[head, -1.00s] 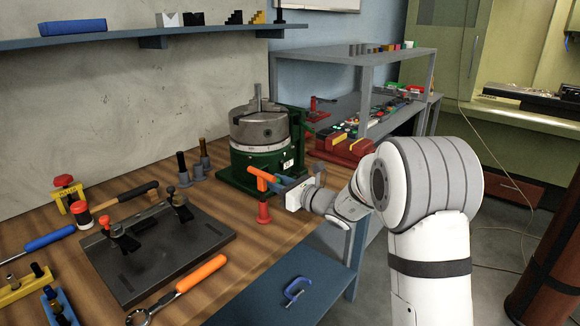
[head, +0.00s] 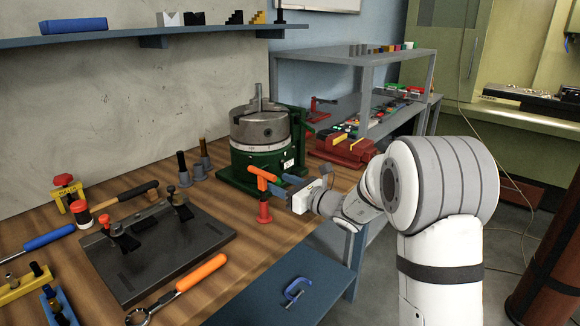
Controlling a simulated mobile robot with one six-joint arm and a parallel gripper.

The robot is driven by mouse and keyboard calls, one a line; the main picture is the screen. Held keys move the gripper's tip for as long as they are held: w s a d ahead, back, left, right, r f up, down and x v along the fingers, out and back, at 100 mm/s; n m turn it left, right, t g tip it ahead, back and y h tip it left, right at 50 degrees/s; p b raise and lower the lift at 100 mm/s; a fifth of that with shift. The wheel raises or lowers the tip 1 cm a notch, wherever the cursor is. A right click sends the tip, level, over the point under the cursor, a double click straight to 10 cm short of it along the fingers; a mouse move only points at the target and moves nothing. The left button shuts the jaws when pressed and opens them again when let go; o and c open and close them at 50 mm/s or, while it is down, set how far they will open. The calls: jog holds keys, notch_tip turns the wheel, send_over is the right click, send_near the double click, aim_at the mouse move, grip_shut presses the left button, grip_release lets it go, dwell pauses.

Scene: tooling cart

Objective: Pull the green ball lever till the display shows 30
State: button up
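The green-based rotary table (head: 240,176) with a grey chuck (head: 259,128) on top stands on the wooden bench. A small white plate with dark marks (head: 288,165) sits on its front right; I cannot read a number on it. I cannot make out a green ball lever; it may be hidden behind my gripper or the machine. My gripper (head: 276,186), with blue fingers, is in front of the rotary table's right side, reaching in from the right. An orange bar (head: 261,173) shows at its fingertips, above a red stand (head: 264,212). The finger gap is too small to judge.
A red vise (head: 345,150) stands right of the rotary table. Dark cylindrical posts (head: 184,166) stand to its left. A black fixture plate (head: 150,262) and an orange-handled wrench (head: 200,273) lie on the bench. A blue clamp (head: 297,290) lies on the lower shelf.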

jog(key=shift+b+v, duration=0.35)
jog(key=shift+v, duration=2.2)
